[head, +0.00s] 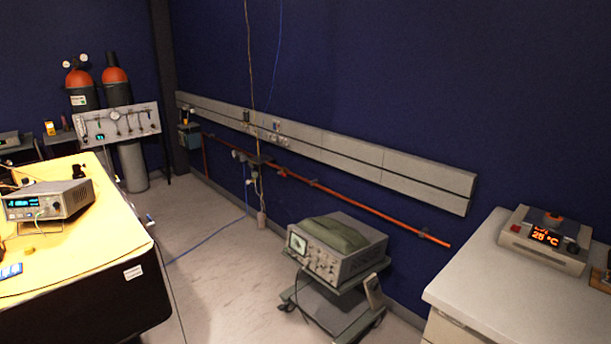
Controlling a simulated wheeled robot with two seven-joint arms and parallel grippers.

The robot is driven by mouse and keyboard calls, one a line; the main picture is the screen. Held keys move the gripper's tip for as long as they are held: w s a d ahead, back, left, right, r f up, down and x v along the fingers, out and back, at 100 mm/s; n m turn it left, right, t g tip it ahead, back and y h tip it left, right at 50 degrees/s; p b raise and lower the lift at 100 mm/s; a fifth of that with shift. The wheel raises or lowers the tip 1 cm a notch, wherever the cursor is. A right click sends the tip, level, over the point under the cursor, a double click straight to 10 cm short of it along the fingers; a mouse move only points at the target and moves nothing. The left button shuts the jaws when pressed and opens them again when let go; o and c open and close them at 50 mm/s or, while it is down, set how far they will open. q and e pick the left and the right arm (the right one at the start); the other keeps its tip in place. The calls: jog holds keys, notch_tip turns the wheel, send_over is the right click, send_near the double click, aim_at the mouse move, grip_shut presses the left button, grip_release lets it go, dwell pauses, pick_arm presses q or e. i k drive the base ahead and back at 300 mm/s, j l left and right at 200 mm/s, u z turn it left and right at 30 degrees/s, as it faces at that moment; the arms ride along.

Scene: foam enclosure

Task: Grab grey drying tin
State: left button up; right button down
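I cannot make out a grey drying tin in the head view. Neither of my grippers is in view. A grey box device with a lit orange display (545,238) stands on the white counter at the right. A grey instrument with a blue display (48,200) sits on the yellow-topped table at the left.
The yellow-topped table (85,245) fills the lower left, the white counter (500,275) the lower right. A wheeled cart (335,308) carrying an oscilloscope (330,250) stands between them. Gas cylinders (117,85) stand at the back left. Grey floor (225,285) is open left of the cart.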

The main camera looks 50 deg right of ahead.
aim_at(552, 220)
jog(key=i+z, duration=0.1)
jog(key=z, duration=0.35)
jog(key=i+z, duration=0.15)
jog(key=z, duration=0.3)
jog(key=i+j+z, duration=0.1)
jog(key=z, duration=0.35)
jog(key=j+z, duration=0.15)
jog(key=z, duration=0.3)
jog(key=i+j, duration=0.05)
